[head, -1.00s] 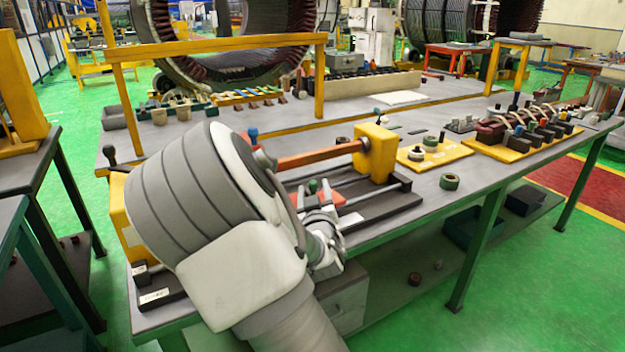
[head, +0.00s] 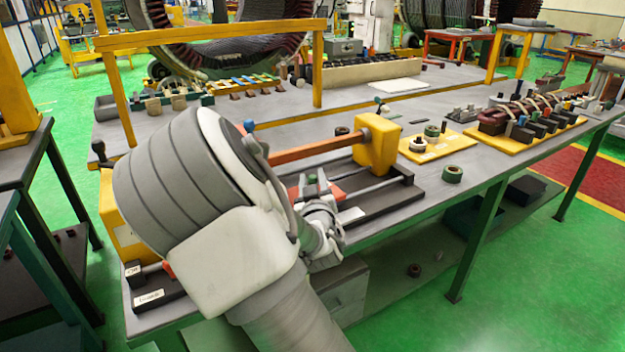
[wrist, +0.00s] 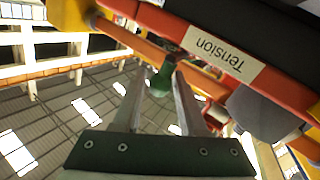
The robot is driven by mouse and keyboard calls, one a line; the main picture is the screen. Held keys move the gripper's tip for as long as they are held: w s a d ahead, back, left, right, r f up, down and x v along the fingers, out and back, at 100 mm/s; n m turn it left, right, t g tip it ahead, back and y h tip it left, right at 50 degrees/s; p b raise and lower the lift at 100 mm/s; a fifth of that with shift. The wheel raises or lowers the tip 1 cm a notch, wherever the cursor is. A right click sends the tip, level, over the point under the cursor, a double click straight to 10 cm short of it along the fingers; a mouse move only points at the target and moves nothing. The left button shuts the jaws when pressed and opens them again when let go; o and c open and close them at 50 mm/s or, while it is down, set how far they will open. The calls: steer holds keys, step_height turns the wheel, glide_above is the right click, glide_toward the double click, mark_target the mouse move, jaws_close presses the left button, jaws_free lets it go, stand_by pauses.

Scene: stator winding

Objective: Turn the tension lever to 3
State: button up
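The tension lever shows as a green knob (wrist: 161,80) in the wrist view, beside a red-orange bar with a white "Tension" label (wrist: 222,54). My gripper (wrist: 162,72) has its two fingers apart, one on each side of the knob. A narrow gap seems to remain around the knob; firm contact is not visible. In the head view my gripper (head: 314,182) is over the winding fixture, near its red part. My arm hides much of the fixture there. No scale number can be read.
The fixture has a yellow block (head: 377,143) and an orange bar (head: 312,149) just behind my gripper. A green ring (head: 452,174) and a yellow board (head: 428,146) lie to the right. A yellow rail frame (head: 210,33) stands behind. Grey tabletop is free near the ring.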

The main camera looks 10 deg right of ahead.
jaws_close()
